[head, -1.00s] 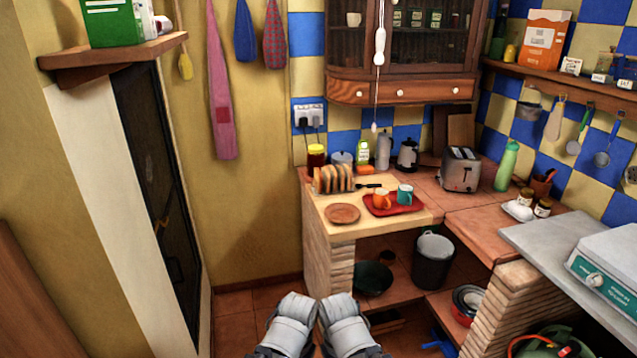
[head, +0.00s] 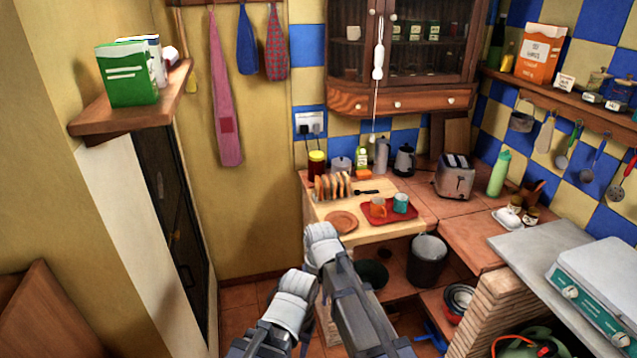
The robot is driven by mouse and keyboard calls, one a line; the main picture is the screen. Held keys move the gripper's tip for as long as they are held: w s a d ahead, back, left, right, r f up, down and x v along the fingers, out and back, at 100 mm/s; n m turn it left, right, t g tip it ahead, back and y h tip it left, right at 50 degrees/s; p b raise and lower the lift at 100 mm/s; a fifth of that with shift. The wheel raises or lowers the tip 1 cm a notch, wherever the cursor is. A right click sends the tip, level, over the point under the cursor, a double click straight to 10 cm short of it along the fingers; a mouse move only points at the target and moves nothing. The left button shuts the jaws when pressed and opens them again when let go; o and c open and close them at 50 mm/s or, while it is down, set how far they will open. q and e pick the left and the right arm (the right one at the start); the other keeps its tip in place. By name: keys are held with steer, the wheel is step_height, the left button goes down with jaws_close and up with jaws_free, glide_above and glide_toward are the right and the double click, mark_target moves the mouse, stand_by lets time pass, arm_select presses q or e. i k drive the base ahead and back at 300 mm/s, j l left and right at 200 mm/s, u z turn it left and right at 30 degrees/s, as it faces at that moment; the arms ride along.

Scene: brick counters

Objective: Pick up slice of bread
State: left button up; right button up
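Several slices of bread (head: 333,186) stand upright in a row at the back left of the wooden counter (head: 378,232), on a pale board-like surface. My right gripper (head: 322,236) is at the counter's front left edge, in front of and below the bread and apart from it. My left gripper (head: 294,288) is lower and farther left, above the floor area and away from the counter. The fingers of both are too unclear to tell whether they are open or shut. No bread shows at either gripper.
A brown plate (head: 341,222) lies in front of the bread. Right of it, a red tray (head: 388,216) holds an orange mug (head: 378,207) and a teal mug (head: 400,203). A jar (head: 317,163) stands behind the bread, and a toaster (head: 455,176) farther right.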

mark_target(318, 186)
steer(key=i+l, duration=0.1)
steer(key=i, duration=0.7)
steer(key=i+l+u, duration=0.1)
steer(key=i, duration=0.7)
steer(key=i+l, duration=0.15)
steer(key=i, duration=0.65)
